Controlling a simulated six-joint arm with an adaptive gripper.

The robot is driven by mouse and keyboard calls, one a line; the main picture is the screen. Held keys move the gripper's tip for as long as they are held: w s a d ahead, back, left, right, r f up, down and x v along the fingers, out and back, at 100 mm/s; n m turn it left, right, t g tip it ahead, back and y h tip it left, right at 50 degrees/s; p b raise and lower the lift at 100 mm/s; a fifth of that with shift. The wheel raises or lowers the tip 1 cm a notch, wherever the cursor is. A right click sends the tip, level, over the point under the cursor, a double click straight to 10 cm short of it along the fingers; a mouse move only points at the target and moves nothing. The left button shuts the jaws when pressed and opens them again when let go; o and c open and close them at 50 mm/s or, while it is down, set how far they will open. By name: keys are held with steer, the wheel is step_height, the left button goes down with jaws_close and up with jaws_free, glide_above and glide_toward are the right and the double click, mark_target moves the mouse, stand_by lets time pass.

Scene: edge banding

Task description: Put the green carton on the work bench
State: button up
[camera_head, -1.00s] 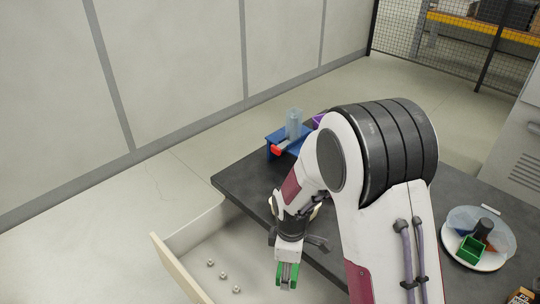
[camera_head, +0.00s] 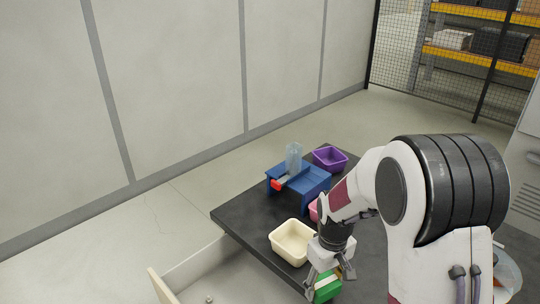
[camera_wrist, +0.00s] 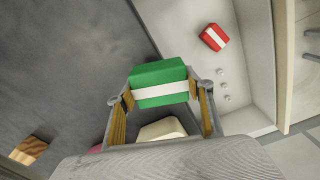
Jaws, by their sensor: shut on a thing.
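The green carton (camera_head: 327,286) with a white band is held between the fingers of my gripper (camera_head: 325,275). In the wrist view the green carton (camera_wrist: 158,82) sits between both finger pads of my gripper (camera_wrist: 163,98). The carton is near the front edge of the dark work bench (camera_head: 246,216), beside the open drawer. I cannot tell whether it touches the bench top. The bench also shows as the grey surface in the wrist view (camera_wrist: 75,65).
A cream bin (camera_head: 291,243) stands left of my gripper, with a pink bin partly hidden behind my arm. A blue stand (camera_head: 305,187) and purple bin (camera_head: 330,158) are farther back. The open drawer (camera_head: 190,270) holds a red carton (camera_wrist: 213,38) and several small metal parts.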

steer(key=s+d+m, duration=0.1)
steer(key=d+m, duration=0.1)
steer(key=d, duration=0.1)
steer(key=s+d+m, duration=0.1)
steer(key=d, duration=0.3)
steer(key=s+d+m, duration=0.1)
steer(key=d+m, duration=0.1)
steer(key=d, duration=0.1)
steer(key=shift+s+d+r+m, duration=0.15)
steer(key=shift+d+r+m, duration=0.05)
steer(key=shift+r+m, duration=0.1)
steer(key=shift+a, duration=0.1)
steer(key=shift+a, duration=3.45)
steer(key=shift+r, duration=0.15)
